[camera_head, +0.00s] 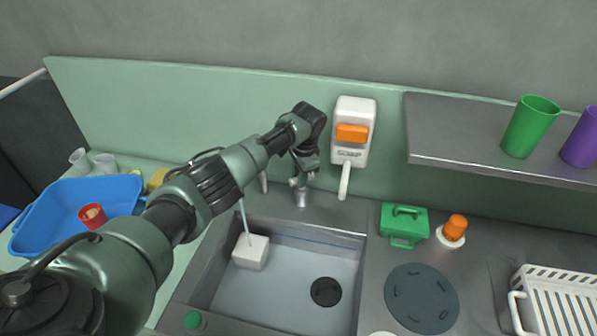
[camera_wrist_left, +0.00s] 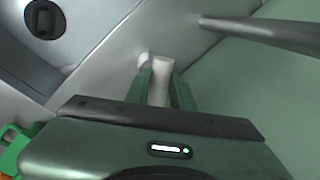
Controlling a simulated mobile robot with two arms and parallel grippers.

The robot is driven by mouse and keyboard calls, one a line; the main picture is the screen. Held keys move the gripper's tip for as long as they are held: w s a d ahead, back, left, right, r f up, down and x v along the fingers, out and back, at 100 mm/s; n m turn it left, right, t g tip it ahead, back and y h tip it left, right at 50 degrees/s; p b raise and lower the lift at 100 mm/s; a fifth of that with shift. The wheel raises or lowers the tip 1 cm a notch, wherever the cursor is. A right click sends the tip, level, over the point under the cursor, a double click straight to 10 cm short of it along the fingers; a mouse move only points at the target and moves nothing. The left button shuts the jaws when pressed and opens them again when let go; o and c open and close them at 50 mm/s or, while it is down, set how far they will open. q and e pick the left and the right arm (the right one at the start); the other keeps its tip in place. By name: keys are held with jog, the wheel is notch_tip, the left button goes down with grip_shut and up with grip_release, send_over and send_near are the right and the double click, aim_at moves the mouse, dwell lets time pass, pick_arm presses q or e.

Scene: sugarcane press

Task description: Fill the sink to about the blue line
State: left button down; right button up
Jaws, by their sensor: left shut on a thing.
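The grey sink (camera_head: 290,280) is set in the counter, with a blue line (camera_head: 310,243) along its back inner wall. A dark round drain or plug (camera_head: 326,292) shows at its bottom and in the left wrist view (camera_wrist_left: 43,18). I cannot tell whether water covers the bottom. The metal tap (camera_head: 301,196) stands behind the sink. My left gripper (camera_head: 303,174) is at the tap, its fingers (camera_wrist_left: 158,85) shut on a pale tap handle (camera_wrist_left: 159,68). My arm hides part of the tap. My right gripper is not in view.
A white block (camera_head: 251,252) sits in the sink's left back corner below a thin pale rod or stream. A white dispenser (camera_head: 352,140) hangs behind. A green box (camera_head: 404,222) and orange-topped brush (camera_head: 454,229) stand right. A blue tub (camera_head: 70,210) stands left.

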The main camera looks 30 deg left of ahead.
pick_arm(q)
jog(key=shift+d+n, duration=0.2)
jog(key=shift+n, duration=1.1)
jog(key=shift+r, duration=0.1)
jog(key=c, duration=1.2)
grip_release()
jog(key=shift+c, duration=0.2)
notch_tip(320, 180, up, 8)
jog(key=d, duration=0.1)
jog(key=shift+s+d+f, duration=0.2)
jog(key=shift+d, duration=0.05)
